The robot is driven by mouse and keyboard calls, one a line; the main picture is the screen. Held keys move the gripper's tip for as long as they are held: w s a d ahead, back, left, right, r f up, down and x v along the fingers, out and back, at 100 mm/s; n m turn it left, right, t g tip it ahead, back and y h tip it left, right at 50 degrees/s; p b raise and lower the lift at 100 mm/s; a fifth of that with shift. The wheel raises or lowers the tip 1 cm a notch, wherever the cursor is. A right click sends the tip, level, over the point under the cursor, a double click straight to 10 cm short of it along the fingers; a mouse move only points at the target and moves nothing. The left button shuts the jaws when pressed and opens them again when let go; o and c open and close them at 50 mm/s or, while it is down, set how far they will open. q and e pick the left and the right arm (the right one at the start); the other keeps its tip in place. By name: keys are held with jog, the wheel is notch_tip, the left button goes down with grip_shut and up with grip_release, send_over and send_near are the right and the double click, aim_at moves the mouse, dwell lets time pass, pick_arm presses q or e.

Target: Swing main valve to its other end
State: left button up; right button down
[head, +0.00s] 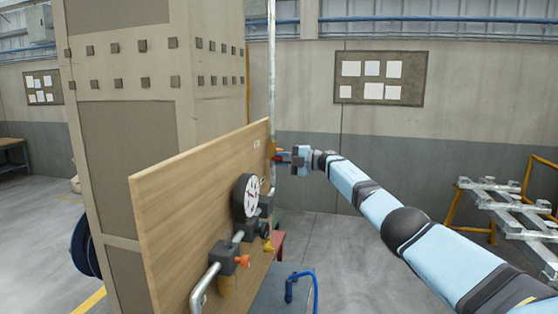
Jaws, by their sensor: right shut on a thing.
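The main valve (272,148) is at the far end of a wooden panel (165,205), on or beside a vertical pipe. It shows as a small orange-red part, and its label is too small to read. My right gripper (281,156) reaches in from the right and is shut on the valve's handle. The fingers hide most of the handle, so its exact angle cannot be told. My left gripper is not in view.
A round gauge (246,196) and small valves with an orange knob (243,261) and a yellow knob (268,245) sit nearer on the panel. A bent metal pipe (203,283) runs along it. A metal rack (510,215) is at right.

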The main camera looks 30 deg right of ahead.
jog(key=shift+r+m, duration=0.1)
jog(key=shift+m, duration=0.3)
jog(key=c, duration=1.1)
grip_release()
jog(key=shift+o, duration=0.2)
jog(key=shift+w+a, duration=0.1)
jog(key=shift+w, duration=0.05)
jog(key=b+v, duration=0.3)
jog(key=v, duration=1)
jog(key=shift+s+d, duration=0.25)
jog(key=shift+s, duration=0.05)
